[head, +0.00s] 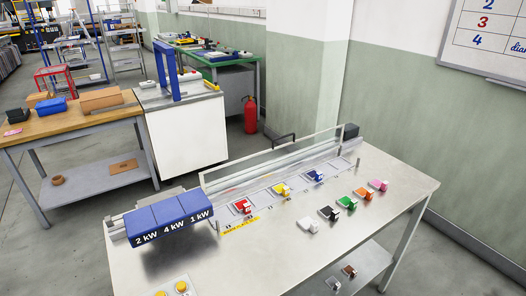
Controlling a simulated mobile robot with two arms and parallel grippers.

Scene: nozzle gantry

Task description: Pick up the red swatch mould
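The red swatch mould (242,206) is a small red block with a pale part. It sits on a light square plate on the grey metal table (290,248), at the left end of a row with a yellow mould (281,189) and a blue mould (315,176). It is just right of the blue heater boxes marked 2 kW, 4 kW and 1 kW (170,216). A yellow label strip (240,224) lies in front of it. Neither of my grippers shows in the head view.
White (308,225), black (329,213), green (345,202), orange (364,194) and pink (378,185) moulds form a front row. A clear upright panel (270,163) runs behind the back row. Yellow buttons (181,287) are at the near edge. The table's front right is clear.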

